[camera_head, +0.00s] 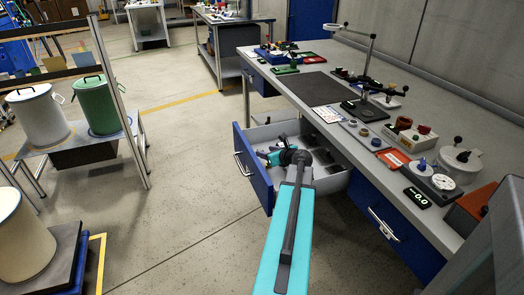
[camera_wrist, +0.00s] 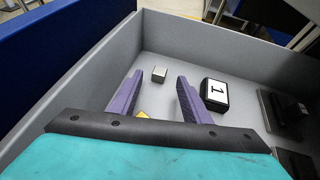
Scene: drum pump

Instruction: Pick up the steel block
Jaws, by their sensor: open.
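A small steel block (camera_wrist: 159,74), a cube with a light top and darker sides, lies on the grey floor of the open drawer in the wrist view. My gripper (camera_wrist: 158,89) is open over the drawer. Its two purple fingers are apart, and the block shows in the gap between their tips, farther off. Nothing is held. In the head view my gripper (camera_head: 268,156) is small, inside the drawer area, and I cannot make out the steel block there.
The open drawer (camera_head: 246,163) has a blue front. Inside lie a black block marked 1 (camera_wrist: 215,94), dark pieces (camera_wrist: 284,115) at right, and a yellow thing (camera_wrist: 142,115) partly hidden by my gripper. The workbench (camera_head: 300,97) stands beside the drawer, with tools on top.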

